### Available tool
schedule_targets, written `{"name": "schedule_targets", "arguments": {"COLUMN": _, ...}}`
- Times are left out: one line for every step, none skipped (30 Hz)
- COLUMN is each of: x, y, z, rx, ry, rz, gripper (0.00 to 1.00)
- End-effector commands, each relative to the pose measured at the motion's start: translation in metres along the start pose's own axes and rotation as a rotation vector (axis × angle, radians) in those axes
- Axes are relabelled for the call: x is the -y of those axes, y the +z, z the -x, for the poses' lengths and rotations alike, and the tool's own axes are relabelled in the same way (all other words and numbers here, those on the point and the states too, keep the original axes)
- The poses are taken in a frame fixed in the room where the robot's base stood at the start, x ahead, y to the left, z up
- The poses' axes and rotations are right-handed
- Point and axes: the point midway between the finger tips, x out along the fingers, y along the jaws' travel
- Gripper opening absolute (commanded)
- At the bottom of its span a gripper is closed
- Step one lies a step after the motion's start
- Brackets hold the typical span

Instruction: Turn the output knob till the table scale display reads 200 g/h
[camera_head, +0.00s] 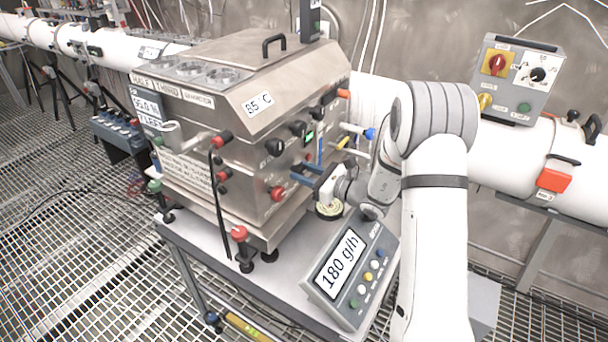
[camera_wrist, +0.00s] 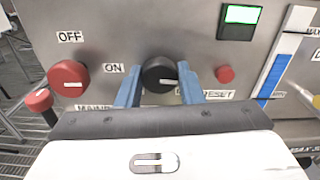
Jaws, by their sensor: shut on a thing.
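A black knob (camera_wrist: 160,74) on the steel machine's front panel is between my gripper's two blue fingers in the wrist view. My gripper (camera_wrist: 160,90) is shut on it. The knob's white mark lies roughly level, on the lower right of its face. Its label is partly hidden by my gripper. In the head view my gripper (camera_head: 308,174) is against the machine front and the knob there is hidden. The table scale (camera_head: 350,272) stands on the table below, and its display (camera_head: 341,259) reads 180 g/h.
A red knob (camera_wrist: 68,78) with an OFF label is left of the black knob, and a small red button (camera_wrist: 225,74) is right of it. A lit green display (camera_wrist: 241,15) is above. The steel machine (camera_head: 225,110) shows 85 °C. A white pipe (camera_head: 500,140) runs behind.

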Motion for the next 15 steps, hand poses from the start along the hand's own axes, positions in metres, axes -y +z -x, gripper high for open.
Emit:
{"name": "schedule_targets", "arguments": {"x": 0.0009, "y": -0.0001, "z": -0.0002, "rx": 0.002, "ry": -0.002, "rz": -0.023, "gripper": 0.11}}
{"name": "schedule_targets", "arguments": {"x": 0.0010, "y": 0.0001, "z": -0.0002, "rx": 0.003, "ry": -0.002, "rz": -0.036, "gripper": 0.11}}
{"name": "schedule_targets", "arguments": {"x": 0.0010, "y": 0.0004, "z": -0.0002, "rx": 0.003, "ry": -0.002, "rz": -0.050, "gripper": 0.11}}
{"name": "schedule_targets", "arguments": {"x": 0.0010, "y": 0.0006, "z": -0.0002, "rx": 0.003, "ry": -0.002, "rz": -0.057, "gripper": 0.11}}
{"name": "schedule_targets", "arguments": {"x": 0.0010, "y": 0.0009, "z": -0.0003, "rx": 0.003, "ry": -0.002, "rz": -0.062, "gripper": 0.11}}
{"name": "schedule_targets", "arguments": {"x": 0.0010, "y": 0.0011, "z": -0.0003, "rx": 0.003, "ry": -0.002, "rz": -0.065, "gripper": 0.11}}
{"name": "schedule_targets", "arguments": {"x": 0.0011, "y": 0.0013, "z": -0.0003, "rx": 0.003, "ry": -0.002, "rz": -0.065, "gripper": 0.11}}
{"name": "schedule_targets", "arguments": {"x": 0.0011, "y": 0.0014, "z": -0.0003, "rx": 0.003, "ry": -0.002, "rz": -0.065, "gripper": 0.11}}
{"name": "schedule_targets", "arguments": {"x": 0.0011, "y": 0.0014, "z": -0.0004, "rx": 0.003, "ry": -0.002, "rz": -0.064, "gripper": 0.11}}
{"name": "schedule_targets", "arguments": {"x": 0.0011, "y": 0.0015, "z": -0.0004, "rx": 0.003, "ry": -0.002, "rz": -0.064, "gripper": 0.11}}
{"name": "schedule_targets", "arguments": {"x": 0.0011, "y": 0.0015, "z": -0.0004, "rx": 0.003, "ry": -0.002, "rz": -0.064, "gripper": 0.11}}
{"name": "schedule_targets", "arguments": {"x": 0.0011, "y": 0.0015, "z": -0.0004, "rx": 0.003, "ry": -0.002, "rz": -0.063, "gripper": 0.11}}
{"name": "schedule_targets", "arguments": {"x": 0.0012, "y": 0.0016, "z": -0.0005, "rx": 0.003, "ry": -0.002, "rz": -0.063, "gripper": 0.35}}
{"name": "schedule_targets", "arguments": {"x": 0.0011, "y": 0.0016, "z": -0.0004, "rx": 0.003, "ry": -0.002, "rz": -0.063, "gripper": 0.38}}
{"name": "schedule_targets", "arguments": {"x": 0.0010, "y": 0.0015, "z": -0.0004, "rx": 0.003, "ry": -0.002, "rz": -0.063, "gripper": 0.41}}
